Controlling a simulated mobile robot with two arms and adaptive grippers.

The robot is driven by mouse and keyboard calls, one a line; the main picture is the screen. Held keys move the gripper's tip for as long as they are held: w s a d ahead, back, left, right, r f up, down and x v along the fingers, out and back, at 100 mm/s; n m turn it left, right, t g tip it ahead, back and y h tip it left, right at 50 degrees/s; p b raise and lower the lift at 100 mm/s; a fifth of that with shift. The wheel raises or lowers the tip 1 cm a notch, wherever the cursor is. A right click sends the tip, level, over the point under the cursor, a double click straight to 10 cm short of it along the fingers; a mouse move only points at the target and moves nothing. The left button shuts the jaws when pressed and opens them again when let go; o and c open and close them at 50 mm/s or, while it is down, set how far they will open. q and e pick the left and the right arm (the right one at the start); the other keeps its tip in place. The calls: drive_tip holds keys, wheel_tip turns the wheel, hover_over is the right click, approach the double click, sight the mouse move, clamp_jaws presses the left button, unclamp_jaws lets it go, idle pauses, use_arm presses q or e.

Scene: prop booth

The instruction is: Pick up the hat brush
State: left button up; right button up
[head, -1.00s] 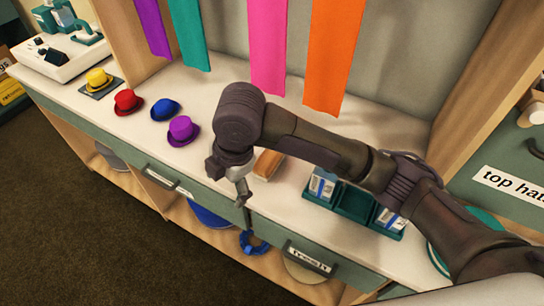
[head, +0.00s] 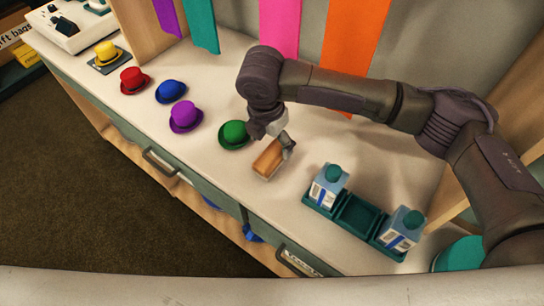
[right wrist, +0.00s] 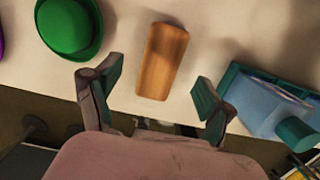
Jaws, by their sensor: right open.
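The hat brush (head: 267,159), with a plain brown wooden back, lies on the white counter. It also shows in the right wrist view (right wrist: 163,60), ahead of and between the fingers. My right gripper (head: 287,145) is open just above the far side of the brush, and its arm comes in from the right. In the right wrist view my right gripper (right wrist: 154,95) has its two fingers spread wide with nothing between them. The brush's bristles are hidden beneath it. My left gripper is not in view.
A green hat (head: 233,134) sits close left of the brush, with purple (head: 185,117), blue (head: 170,91), red (head: 133,80) and yellow (head: 106,53) hats beyond. Orange (head: 356,45) and pink ribbons hang behind.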

sight(271, 155)
drive_tip(key=shift+f, duration=0.55)
wheel_tip(271, 155, down, 4)
drive_tip(key=shift+s+d+f, duration=0.1)
drive_tip(key=shift+s+f, duration=0.05)
drive_tip(key=shift+f, duration=0.3)
drive_tip(key=shift+c, duration=0.8)
drive_tip(key=c, duration=1.2)
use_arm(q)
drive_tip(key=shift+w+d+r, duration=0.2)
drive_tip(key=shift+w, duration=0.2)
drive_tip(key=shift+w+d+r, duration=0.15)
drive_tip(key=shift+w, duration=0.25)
use_arm(e)
drive_tip(key=shift+o, duration=0.2)
drive_tip(key=shift+r, duration=0.1)
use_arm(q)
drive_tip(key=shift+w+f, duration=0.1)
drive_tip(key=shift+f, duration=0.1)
use_arm(e)
wheel_tip(271, 155, up, 10)
